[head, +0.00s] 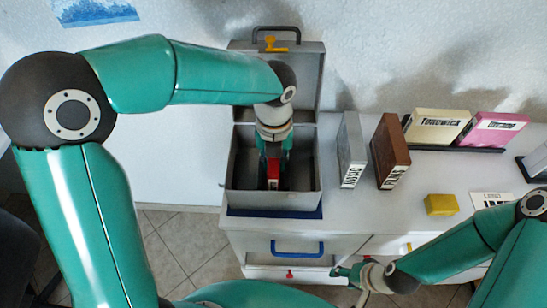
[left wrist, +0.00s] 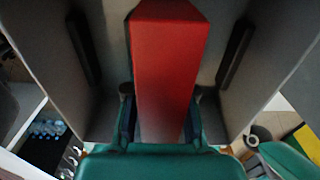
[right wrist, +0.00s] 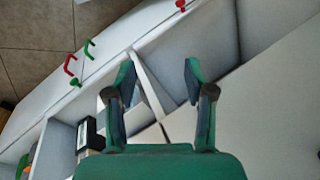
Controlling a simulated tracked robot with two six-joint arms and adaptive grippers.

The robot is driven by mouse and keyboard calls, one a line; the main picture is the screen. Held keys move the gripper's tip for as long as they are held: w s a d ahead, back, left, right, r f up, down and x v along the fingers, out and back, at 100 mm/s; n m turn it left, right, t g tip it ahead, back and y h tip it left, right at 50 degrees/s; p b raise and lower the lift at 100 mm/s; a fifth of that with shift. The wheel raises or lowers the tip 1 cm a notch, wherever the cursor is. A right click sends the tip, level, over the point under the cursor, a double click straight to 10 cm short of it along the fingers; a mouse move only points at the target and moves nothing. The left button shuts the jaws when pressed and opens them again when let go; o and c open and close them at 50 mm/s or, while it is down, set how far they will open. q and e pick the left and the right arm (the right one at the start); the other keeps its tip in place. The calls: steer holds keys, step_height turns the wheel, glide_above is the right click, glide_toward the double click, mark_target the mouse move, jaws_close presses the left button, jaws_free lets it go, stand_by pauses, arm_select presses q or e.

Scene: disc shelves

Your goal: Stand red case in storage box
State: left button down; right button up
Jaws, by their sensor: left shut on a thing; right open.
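The red case (left wrist: 168,62) is between the fingers of my left gripper (left wrist: 160,125), which is shut on it. In the head view the red case (head: 273,172) shows inside the grey storage box (head: 244,200), with my left gripper (head: 273,160) reaching down into the box from above. The box lid stands open at the back. The box walls surround the case in the left wrist view; whether the case touches the floor is hidden. My right gripper (right wrist: 160,85) is open and empty, low in front of the cabinet; it also shows in the head view (head: 345,272).
Right of the box stand a grey case (head: 351,150) and a brown case (head: 390,150). Behind are a cream case (head: 437,128) and a pink case (head: 492,128) on a dark rack. A yellow block (head: 441,204) lies on the counter. A blue drawer handle (head: 297,250) is below.

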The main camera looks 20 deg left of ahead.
mark_target(274, 162)
arm_select(q)
steer(key=shift+f, duration=0.1)
steer(key=c, duration=1)
jaws_free()
steer(key=shift+r, duration=3.95)
